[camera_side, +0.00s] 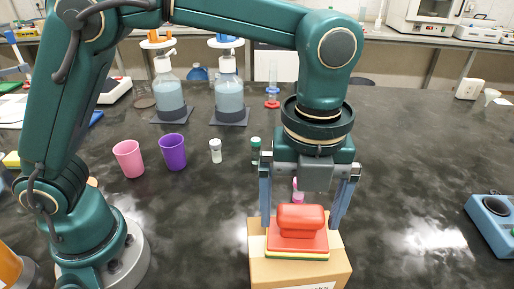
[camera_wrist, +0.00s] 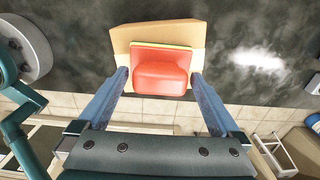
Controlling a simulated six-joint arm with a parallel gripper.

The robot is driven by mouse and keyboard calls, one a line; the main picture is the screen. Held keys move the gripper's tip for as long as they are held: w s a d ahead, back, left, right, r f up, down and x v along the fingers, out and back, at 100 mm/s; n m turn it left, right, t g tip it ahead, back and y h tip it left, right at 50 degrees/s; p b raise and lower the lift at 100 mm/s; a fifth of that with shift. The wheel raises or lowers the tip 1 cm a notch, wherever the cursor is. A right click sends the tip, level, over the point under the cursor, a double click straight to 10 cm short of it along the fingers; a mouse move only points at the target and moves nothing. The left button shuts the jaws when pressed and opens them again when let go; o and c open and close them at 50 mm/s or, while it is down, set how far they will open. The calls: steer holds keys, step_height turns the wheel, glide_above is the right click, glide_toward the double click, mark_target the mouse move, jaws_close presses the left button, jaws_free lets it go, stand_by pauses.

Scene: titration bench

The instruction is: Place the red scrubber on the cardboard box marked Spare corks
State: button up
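The red scrubber (camera_side: 301,217) has a rounded red grip on a flat base with yellow and green edges. It lies flat on top of the cardboard box (camera_side: 262,275). A white label at the box's lower front is cut off by the frame, so its words cannot be read. My gripper (camera_side: 301,230) is open, with one blue-grey finger on each side of the scrubber. In the wrist view the scrubber (camera_wrist: 160,78) lies on the box (camera_wrist: 150,35) between the spread fingers (camera_wrist: 159,74), with gaps on both sides of its red grip.
A pink cup (camera_side: 129,158), a purple cup (camera_side: 173,152) and a small white-capped vial (camera_side: 215,150) stand left of my gripper. Two bottles (camera_side: 229,95) stand behind. A blue device (camera_side: 492,222) sits at the right edge. The dark bench between box and device is clear.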

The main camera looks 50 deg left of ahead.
mark_target(302, 211)
steer(key=shift+r, duration=3.1)
steer(key=shift+a+r, duration=0.1)
steer(key=shift+r, duration=0.7)
steer(key=s+a+f+n+t, duration=0.2)
steer(key=s+a+n, duration=0.2)
steer(key=a+n, duration=0.4)
steer(key=s+a+f+n+t, duration=0.2)
steer(key=a+n, duration=0.7)
steer(key=n, duration=1)
steer(key=shift+s+f+t, duration=0.4)
steer(key=shift+s+t, duration=0.4)
steer(key=shift+s, duration=0.3)
